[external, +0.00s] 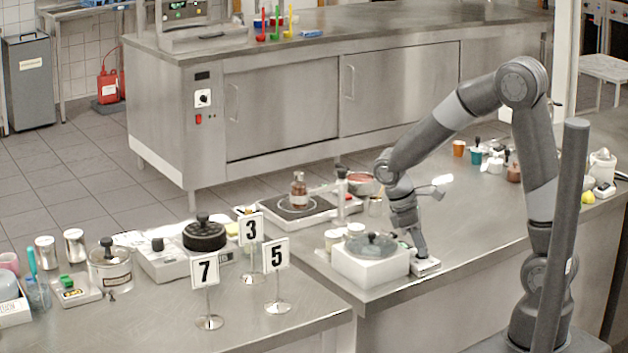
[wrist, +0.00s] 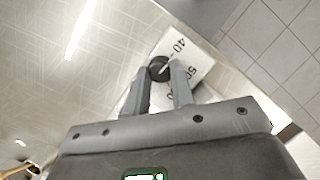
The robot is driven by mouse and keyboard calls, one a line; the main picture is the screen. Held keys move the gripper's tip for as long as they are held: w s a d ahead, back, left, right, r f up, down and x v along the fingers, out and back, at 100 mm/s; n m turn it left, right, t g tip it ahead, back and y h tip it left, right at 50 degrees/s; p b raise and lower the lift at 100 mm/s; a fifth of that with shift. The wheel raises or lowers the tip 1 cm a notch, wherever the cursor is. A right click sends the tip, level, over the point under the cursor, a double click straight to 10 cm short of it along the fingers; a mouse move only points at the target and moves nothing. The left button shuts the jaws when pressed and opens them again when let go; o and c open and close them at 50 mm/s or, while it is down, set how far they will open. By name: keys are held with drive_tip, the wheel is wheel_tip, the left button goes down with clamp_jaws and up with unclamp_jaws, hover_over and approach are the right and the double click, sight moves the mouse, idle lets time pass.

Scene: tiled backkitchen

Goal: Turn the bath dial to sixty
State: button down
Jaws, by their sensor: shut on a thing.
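The bath (external: 352,268) is a white box with a domed lid (external: 372,246), near the front edge of the right counter in the external view. My gripper (external: 418,254) points down just right of it, over a small white dial plate (external: 428,268). In the wrist view my gripper (wrist: 161,72) is shut on the dark round dial (wrist: 157,66), one finger on each side. A pale pointer mark shows on the dial's right side. The plate (wrist: 190,58) bears the numbers 40 and 50. Further markings are partly hidden by the right finger, and the exact reading is unclear.
Two white-lidded jars (external: 333,240) stand behind the bath. A hotplate with a brown bottle (external: 298,190) is further back. Number signs 7 (external: 205,272), 3 (external: 251,230) and 5 (external: 276,258) stand on the left counter. The counter right of my gripper is mostly clear.

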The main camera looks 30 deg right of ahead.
drive_tip(key=m+y, duration=0.1)
drive_tip(key=m, duration=0.2)
drive_tip(key=m+g+y, duration=0.1)
drive_tip(key=m, duration=0.3)
drive_tip(key=shift+w+d, duration=0.15)
drive_tip(key=shift+d, duration=0.05)
drive_tip(key=m+y, duration=0.1)
drive_tip(key=m, duration=0.1)
drive_tip(key=m+y, duration=0.1)
drive_tip(key=m, duration=0.3)
drive_tip(key=shift+d+y, duration=0.25)
drive_tip(key=shift+y, duration=0.15)
drive_tip(key=m, duration=0.2)
drive_tip(key=m+y, duration=0.1)
drive_tip(key=m, duration=0.1)
drive_tip(key=shift+d+m+t+y, duration=0.15)
drive_tip(key=shift+m+t+y, duration=0.15)
drive_tip(key=shift+m, duration=0.1)
drive_tip(key=shift+s+m+t+y, duration=0.1)
drive_tip(key=shift+m+t+y, duration=0.2)
drive_tip(key=shift+m, duration=0.85)
drive_tip(key=shift+s+m+t+y, duration=0.15)
drive_tip(key=shift+m+t, duration=0.25)
drive_tip(key=shift+m, duration=0.75)
drive_tip(key=c, duration=1.2)
unclamp_jaws()
drive_tip(key=shift+c, duration=0.2)
